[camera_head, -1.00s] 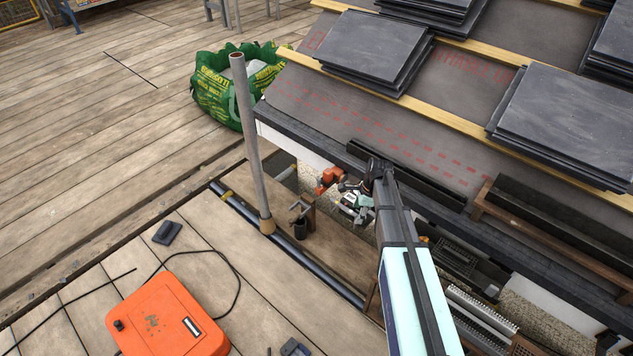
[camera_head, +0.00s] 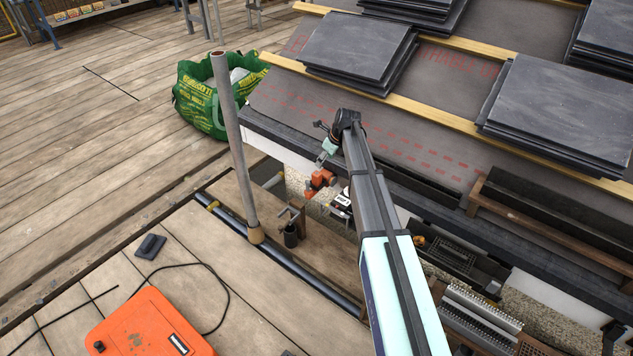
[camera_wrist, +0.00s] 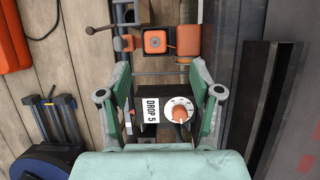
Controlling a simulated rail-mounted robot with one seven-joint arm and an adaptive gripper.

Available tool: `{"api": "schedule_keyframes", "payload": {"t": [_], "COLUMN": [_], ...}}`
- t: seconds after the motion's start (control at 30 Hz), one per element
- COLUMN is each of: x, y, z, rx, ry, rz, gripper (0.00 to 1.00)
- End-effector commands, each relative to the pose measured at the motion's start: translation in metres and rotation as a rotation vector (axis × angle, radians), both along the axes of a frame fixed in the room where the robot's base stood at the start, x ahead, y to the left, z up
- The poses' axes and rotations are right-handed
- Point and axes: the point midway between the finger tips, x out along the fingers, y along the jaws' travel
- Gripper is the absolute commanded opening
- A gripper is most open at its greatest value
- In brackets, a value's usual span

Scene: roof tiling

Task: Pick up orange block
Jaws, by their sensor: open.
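Several orange pieces show ahead of my gripper. I cannot tell which one is the task's block. In the head view, an orange shape (camera_head: 319,181) sits in the gap beside the roof edge. My gripper (camera_wrist: 160,92) is open and empty, its teal fingers spread on both sides of the view, short of the orange pieces. The head view shows it (camera_head: 327,151) above the orange shape.
A white "DROP 5" label and dial (camera_wrist: 179,109) lie below my fingers. A grey upright pole (camera_head: 237,150) stands left of the gap. Slate stacks (camera_head: 560,115) cover the roof at right. An orange case (camera_head: 150,328) lies on the boards at front left.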

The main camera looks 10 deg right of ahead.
Motion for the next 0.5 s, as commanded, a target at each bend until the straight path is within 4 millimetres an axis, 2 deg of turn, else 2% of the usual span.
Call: {"api": "schedule_keyframes", "payload": {"t": [0.03,0.2,0.5], "x": [0.004,0.011,0.015], "y": [0.003,0.010,0.015], "z": [-0.013,-0.037,-0.052], "rx": [0.000,0.000,-0.001], "ry": [0.001,0.001,-0.001], "rz": [0.000,0.001,0.001], "gripper": [0.65,0.65,0.65]}}
